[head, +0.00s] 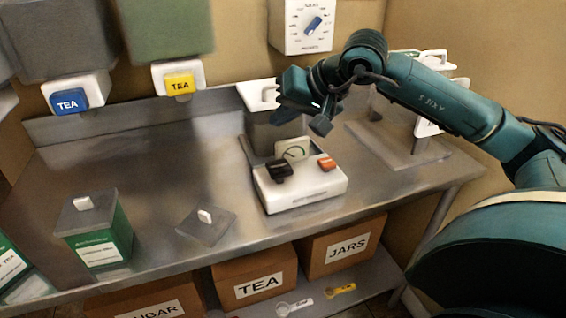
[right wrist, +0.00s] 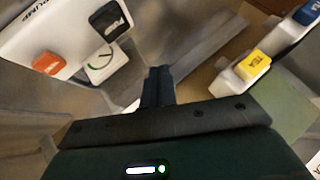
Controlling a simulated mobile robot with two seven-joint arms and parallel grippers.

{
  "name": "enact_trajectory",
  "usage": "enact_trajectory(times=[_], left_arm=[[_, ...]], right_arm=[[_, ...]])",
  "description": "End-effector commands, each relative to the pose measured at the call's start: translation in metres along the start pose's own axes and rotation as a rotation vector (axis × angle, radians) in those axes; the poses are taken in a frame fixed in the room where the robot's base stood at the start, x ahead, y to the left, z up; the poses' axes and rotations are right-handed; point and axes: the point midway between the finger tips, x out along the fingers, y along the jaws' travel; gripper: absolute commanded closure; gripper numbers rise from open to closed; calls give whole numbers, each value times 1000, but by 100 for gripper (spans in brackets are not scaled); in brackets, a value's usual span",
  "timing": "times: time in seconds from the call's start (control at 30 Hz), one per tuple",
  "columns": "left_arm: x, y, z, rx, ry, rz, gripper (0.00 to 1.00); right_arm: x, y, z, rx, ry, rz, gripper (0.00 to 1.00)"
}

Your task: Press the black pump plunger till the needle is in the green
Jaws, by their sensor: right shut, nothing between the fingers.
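The white pump unit (head: 305,191) stands on the metal table. The black plunger (head: 279,171) stands up at its left, and an orange button (head: 326,163) is at its right. The gauge (head: 292,150) with a green arc stands behind them; its needle is too small to read. In the right wrist view, the plunger (right wrist: 110,20), gauge (right wrist: 103,62) and orange button (right wrist: 48,63) show at the upper left. My right gripper (head: 322,124) is shut and empty, above and behind the unit, apart from the plunger. Its closed fingers (right wrist: 158,85) show in the wrist view. My left gripper is not in view.
A green box (head: 97,236) with a grey lid and a loose grey lid (head: 206,226) lie to the left. Yellow (head: 180,84) and blue (head: 69,102) tea taps hang at the back. A grey stand (head: 402,150) is at the right. The table's middle left is clear.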

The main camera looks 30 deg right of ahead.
Motion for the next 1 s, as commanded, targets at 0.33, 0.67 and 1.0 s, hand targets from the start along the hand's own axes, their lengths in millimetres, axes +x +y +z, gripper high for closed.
enact_trajectory(times=[0.33, 0.67, 1.0], left_arm=[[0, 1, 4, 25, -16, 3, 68], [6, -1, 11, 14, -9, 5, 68], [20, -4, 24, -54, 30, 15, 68]], right_arm=[[-6, -2, -4, 9, 0, 2, 100], [5, 7, 4, 8, -1, 3, 100], [39, 32, 30, 8, 0, 3, 100]])
